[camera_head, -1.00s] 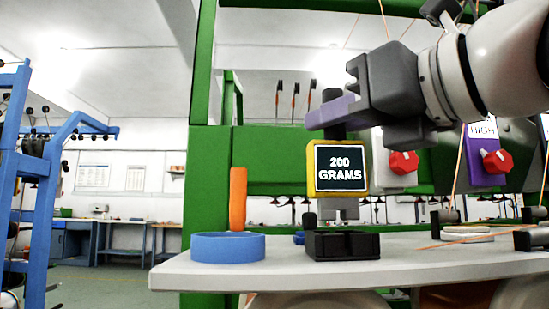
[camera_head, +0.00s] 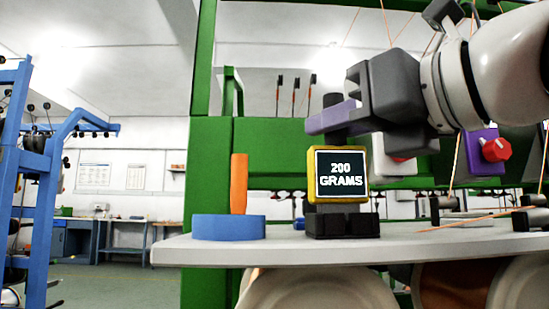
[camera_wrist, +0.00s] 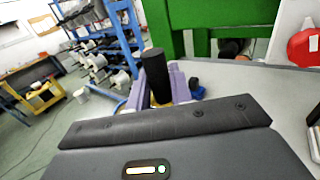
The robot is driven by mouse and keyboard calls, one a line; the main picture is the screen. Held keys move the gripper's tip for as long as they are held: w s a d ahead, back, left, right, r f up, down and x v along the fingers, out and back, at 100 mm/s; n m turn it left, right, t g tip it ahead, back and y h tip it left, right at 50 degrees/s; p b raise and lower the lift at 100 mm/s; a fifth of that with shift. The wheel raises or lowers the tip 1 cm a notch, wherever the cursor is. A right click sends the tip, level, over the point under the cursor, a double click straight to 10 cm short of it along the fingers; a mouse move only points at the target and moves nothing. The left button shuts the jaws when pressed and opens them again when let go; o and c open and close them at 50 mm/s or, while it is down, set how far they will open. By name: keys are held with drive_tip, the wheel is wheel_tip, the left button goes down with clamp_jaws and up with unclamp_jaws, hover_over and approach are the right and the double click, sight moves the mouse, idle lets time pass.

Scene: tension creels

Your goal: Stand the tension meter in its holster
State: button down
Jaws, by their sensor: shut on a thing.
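The tension meter (camera_head: 342,174) is a yellow-edged block with a dark face reading "200 GRAMS" and a dark stem on top. My gripper (camera_head: 336,117) is shut on that stem, its purple fingers around it, and the meter hangs upright. In the wrist view the black stem (camera_wrist: 155,72) stands between the purple fingers. The black holster (camera_head: 343,226) sits on the pale shelf directly below the meter. The meter's lower end is at or just inside the holster's top; the holster hides how deep it is.
A blue ring (camera_head: 228,227) and an upright orange rod (camera_head: 239,183) are left of the holster on the shelf (camera_head: 200,254). A green frame (camera_head: 208,160) rises behind. Tension units with red knobs (camera_head: 496,148) and orange yarn are to the right.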

drive_tip(key=shift+f, duration=0.25)
drive_tip(key=c, duration=1.2)
unclamp_jaws()
drive_tip(key=shift+o, duration=0.2)
drive_tip(key=v, duration=0.7)
drive_tip(key=shift+s+d+p, duration=0.25)
drive_tip(key=shift+s+p, duration=0.1)
drive_tip(key=shift+p, duration=0.05)
